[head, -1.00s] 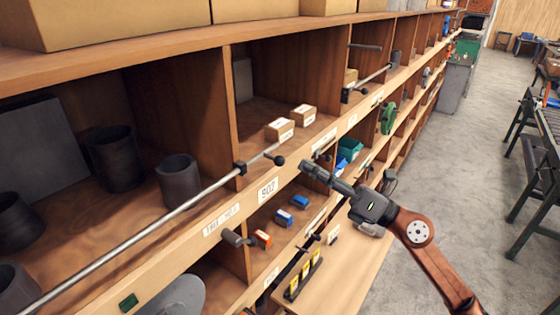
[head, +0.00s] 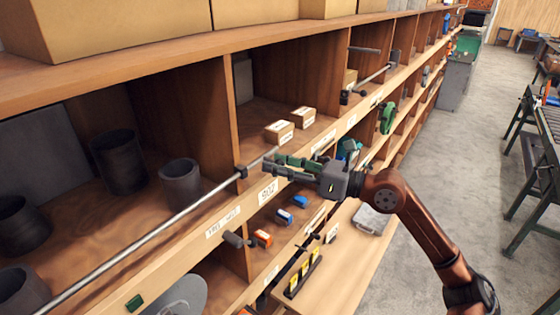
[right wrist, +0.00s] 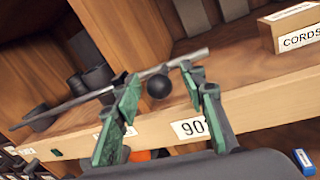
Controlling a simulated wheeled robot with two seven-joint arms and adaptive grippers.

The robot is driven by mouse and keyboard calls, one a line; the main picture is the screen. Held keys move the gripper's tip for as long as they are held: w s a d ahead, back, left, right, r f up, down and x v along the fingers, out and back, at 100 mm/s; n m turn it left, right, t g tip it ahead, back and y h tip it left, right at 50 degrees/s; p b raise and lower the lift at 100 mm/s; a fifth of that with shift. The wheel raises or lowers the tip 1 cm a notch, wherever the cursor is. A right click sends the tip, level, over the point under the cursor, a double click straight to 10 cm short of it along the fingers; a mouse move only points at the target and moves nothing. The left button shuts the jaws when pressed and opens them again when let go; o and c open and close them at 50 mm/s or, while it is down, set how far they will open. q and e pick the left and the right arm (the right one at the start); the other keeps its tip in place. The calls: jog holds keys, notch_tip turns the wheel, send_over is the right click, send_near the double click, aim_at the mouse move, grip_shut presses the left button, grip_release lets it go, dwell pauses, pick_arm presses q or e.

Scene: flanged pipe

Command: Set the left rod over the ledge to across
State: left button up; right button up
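The left rod (head: 160,223) is a long grey metal bar lying slantwise along the front of the near shelf compartments. It passes a dark bracket (head: 241,172) on the shelf front. My right gripper (head: 272,164) is at the rod's right end, in front of the ledge (head: 215,222). In the right wrist view the rod (right wrist: 75,102) runs behind the fingers. A black ball knob (right wrist: 158,86) shows between the two green-padded fingers (right wrist: 160,78), with gaps on both sides. The fingers are open. In the head view they hide the knob. My left gripper is out of view.
A second rod (head: 374,77) sits farther along the shelf. Small boxes (head: 279,132) stand behind my right gripper; dark cylinders (head: 180,184) stand behind the rod. A grey handle (head: 233,239) juts out below the ledge. The aisle floor (head: 430,185) is free.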

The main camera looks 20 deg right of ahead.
grip_shut()
dwell(0.5)
